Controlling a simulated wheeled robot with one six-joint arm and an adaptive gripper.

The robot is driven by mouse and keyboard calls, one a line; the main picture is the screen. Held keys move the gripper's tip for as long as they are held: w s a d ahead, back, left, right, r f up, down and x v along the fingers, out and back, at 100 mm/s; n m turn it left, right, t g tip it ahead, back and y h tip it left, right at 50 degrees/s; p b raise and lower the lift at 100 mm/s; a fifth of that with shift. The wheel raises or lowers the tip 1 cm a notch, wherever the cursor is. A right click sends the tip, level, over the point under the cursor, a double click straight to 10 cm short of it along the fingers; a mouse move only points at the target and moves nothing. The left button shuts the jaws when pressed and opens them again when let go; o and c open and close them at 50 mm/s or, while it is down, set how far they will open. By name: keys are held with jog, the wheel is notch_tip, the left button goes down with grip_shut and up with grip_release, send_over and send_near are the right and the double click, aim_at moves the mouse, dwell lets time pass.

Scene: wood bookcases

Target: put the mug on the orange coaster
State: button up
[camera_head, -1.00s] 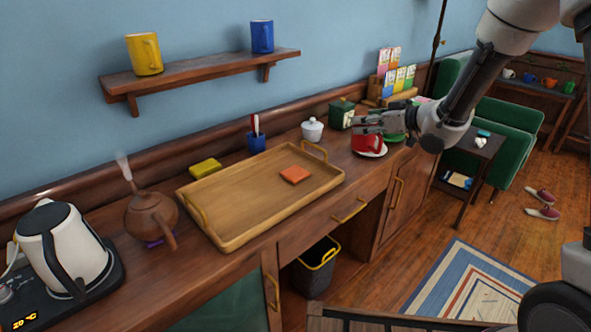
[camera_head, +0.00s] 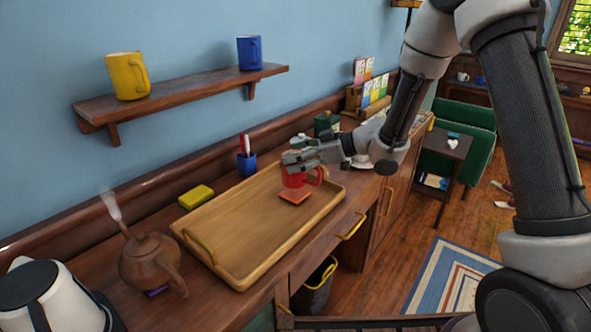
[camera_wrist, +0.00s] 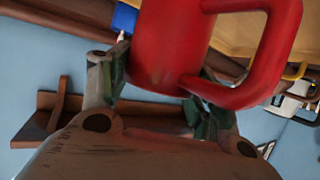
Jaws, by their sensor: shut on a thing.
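The red mug (camera_head: 294,181) is upright between the fingers of my gripper (camera_head: 291,162), over the far right part of the wooden tray (camera_head: 232,242). The orange coaster (camera_head: 295,197) lies in the tray, directly below and slightly in front of the mug in the head view. I cannot tell whether the mug's base touches the coaster. In the wrist view, the red mug (camera_wrist: 168,50) fills the space between the two fingers of my gripper (camera_wrist: 158,92), its handle to the right.
A yellow sponge (camera_head: 196,197) and a blue pen cup (camera_head: 247,163) stand behind the tray. A brown teapot (camera_head: 150,262) steams at left beside a white kettle (camera_head: 52,300). A wall shelf (camera_head: 190,93) holds a yellow mug (camera_head: 127,76) and a blue mug (camera_head: 250,52).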

jog(key=shift+f, duration=1.65)
jog(key=shift+f, duration=0.15)
jog(key=o, duration=1.2)
jog(key=v, duration=1.2)
jog(key=shift+r, duration=0.3)
